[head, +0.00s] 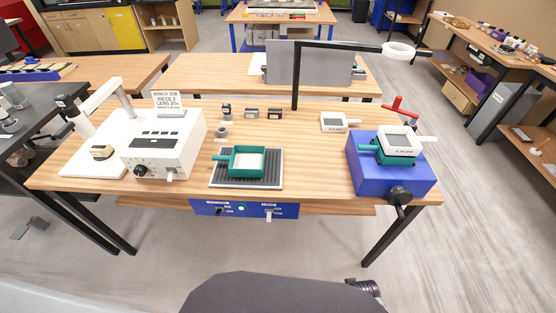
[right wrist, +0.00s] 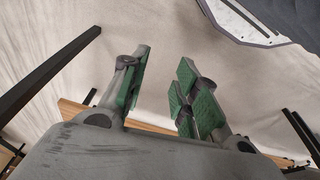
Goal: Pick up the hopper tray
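A green tray (head: 233,168) with a handle pointing left sits on a dark grooved mat (head: 270,183) in the middle of the bench, holding pale material. A second green tray (head: 381,157), also with a handle to the left, sits on the blue machine (head: 365,176) at the right, under a white-framed sieve (head: 396,142). I cannot tell by label which one is the hopper tray. My right gripper (right wrist: 163,78) shows in the right wrist view, its green-padded fingers apart with nothing between them, above the floor. Neither gripper shows in the head view.
A white instrument (head: 165,145) with a sign stands at the left of the bench (head: 320,185). Small dark blocks (head: 252,113) and another white-framed sieve (head: 335,123) lie behind the tray. A black lamp post (head: 295,90) rises at the back. A blue control panel (head: 243,209) hangs below the front edge.

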